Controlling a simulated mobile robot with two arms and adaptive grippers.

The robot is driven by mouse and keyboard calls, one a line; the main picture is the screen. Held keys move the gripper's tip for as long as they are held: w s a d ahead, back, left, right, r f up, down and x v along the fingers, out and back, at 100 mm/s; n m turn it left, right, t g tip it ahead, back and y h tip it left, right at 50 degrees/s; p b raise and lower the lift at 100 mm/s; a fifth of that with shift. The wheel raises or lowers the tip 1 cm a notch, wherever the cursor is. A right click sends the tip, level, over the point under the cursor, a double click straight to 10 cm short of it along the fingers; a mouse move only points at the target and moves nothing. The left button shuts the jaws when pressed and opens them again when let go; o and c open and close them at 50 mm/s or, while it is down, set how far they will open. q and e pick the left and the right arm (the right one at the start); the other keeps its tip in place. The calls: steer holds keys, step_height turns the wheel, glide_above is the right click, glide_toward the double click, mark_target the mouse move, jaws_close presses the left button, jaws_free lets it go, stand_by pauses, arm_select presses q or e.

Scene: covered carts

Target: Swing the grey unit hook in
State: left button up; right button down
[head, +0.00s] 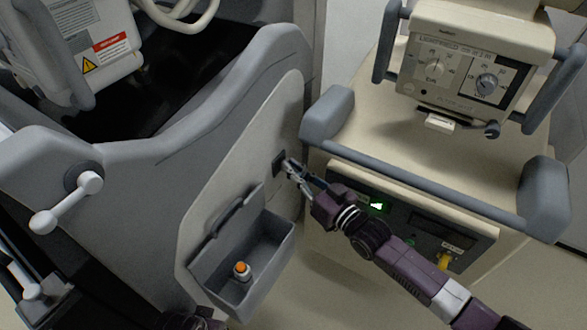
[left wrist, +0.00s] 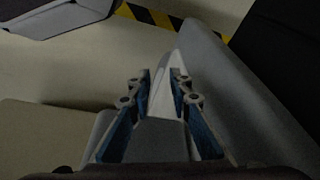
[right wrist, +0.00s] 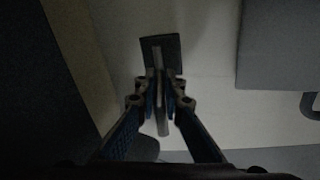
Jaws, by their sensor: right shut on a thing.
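The grey unit (head: 170,190) fills the left and middle of the head view. Its hook sits on a small dark square plate (head: 278,160) on the pale side panel, and the plate also shows in the right wrist view (right wrist: 174,46). My right gripper (head: 290,167) is at the plate. In the right wrist view its fingers (right wrist: 162,90) are shut on the hook, a thin grey bar (right wrist: 163,122) standing out from the plate. The fingers hide part of it. My left gripper (left wrist: 161,85) shows in the left wrist view with its fingertips apart, low beside grey surfaces.
An open grey bin (head: 268,262) below the hook holds an orange-topped bottle (head: 242,270). A beige cart (head: 400,150) with a grey rail (head: 440,182) stands close on the right. A white crank handle (head: 65,205) juts out at left. Striped floor tape (left wrist: 150,16) shows near my left gripper.

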arm_select(q)
steer(key=shift+s+f, duration=0.1)
steer(key=shift+f, duration=0.1)
stand_by(0.6)
arm_select(e)
steer(key=shift+a, duration=0.1)
arm_select(q)
steer(key=shift+f, duration=0.25)
arm_select(e)
steer(key=shift+s, duration=0.1)
arm_select(q)
steer(key=shift+f, duration=0.1)
